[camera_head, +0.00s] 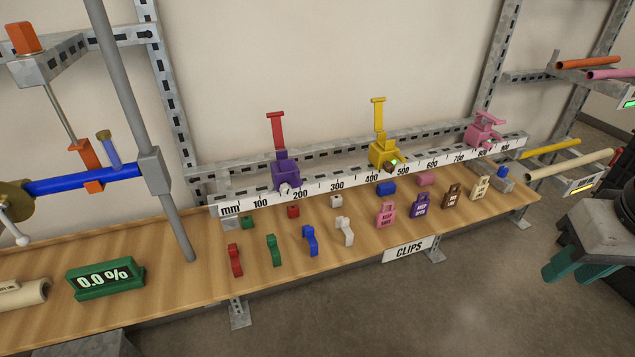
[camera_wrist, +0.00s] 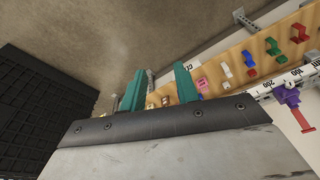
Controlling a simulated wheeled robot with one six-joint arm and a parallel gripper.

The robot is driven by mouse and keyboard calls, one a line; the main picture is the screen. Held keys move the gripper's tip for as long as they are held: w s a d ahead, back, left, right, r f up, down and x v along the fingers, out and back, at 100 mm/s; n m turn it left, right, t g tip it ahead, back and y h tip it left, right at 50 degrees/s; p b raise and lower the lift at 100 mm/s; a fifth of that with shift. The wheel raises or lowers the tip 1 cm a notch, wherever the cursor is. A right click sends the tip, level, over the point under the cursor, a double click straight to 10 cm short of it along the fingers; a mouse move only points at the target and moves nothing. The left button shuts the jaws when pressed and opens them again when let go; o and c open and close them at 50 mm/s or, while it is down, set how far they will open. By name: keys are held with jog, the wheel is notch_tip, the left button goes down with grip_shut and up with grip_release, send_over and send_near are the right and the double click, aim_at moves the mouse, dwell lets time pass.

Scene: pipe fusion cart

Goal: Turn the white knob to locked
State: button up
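A small whitish knob-like piece (camera_head: 285,188) sits at the front base of the purple clamp (camera_head: 287,170), which has a raised red lever, on the ruler rail. It is too small to tell its turned position. The purple clamp also shows at the right edge of the wrist view (camera_wrist: 289,96), upside down. My gripper (camera_head: 564,272) is at the right edge of the head view, in front of the bench and well away from the clamp. Its two teal fingers also show in the wrist view (camera_wrist: 160,72), apart with nothing held between them.
A yellow clamp (camera_head: 383,153) and a pink clamp (camera_head: 482,133) share the rail. Several coloured clips and padlock-shaped tags, including a pink tag (camera_head: 386,214), stand on the wooden bench (camera_head: 340,262). A grey post (camera_head: 150,130) rises at the left. The floor in front is clear.

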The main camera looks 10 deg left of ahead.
jog(key=w+a+f+n+t+y, duration=0.2)
jog(key=w+a+f+n+t, duration=0.15)
jog(key=w+a, duration=0.9)
jog(key=n+t+y, duration=0.4)
jog(key=n+t, duration=0.2)
send_near(286, 193)
jog(key=w+d, duration=0.6)
jog(key=d, duration=0.2)
jog(key=s+a+f+n+t+y, duration=0.3)
jog(key=s+a+f+n+t, duration=0.15)
jog(key=a, duration=0.35)
jog(key=shift+g, duration=0.5)
jog(key=x, duration=0.6)
jog(key=shift+w+a+r, duration=0.2)
jog(key=shift+a+r, duration=0.1)
jog(key=shift+r, duration=0.05)
grip_shut()
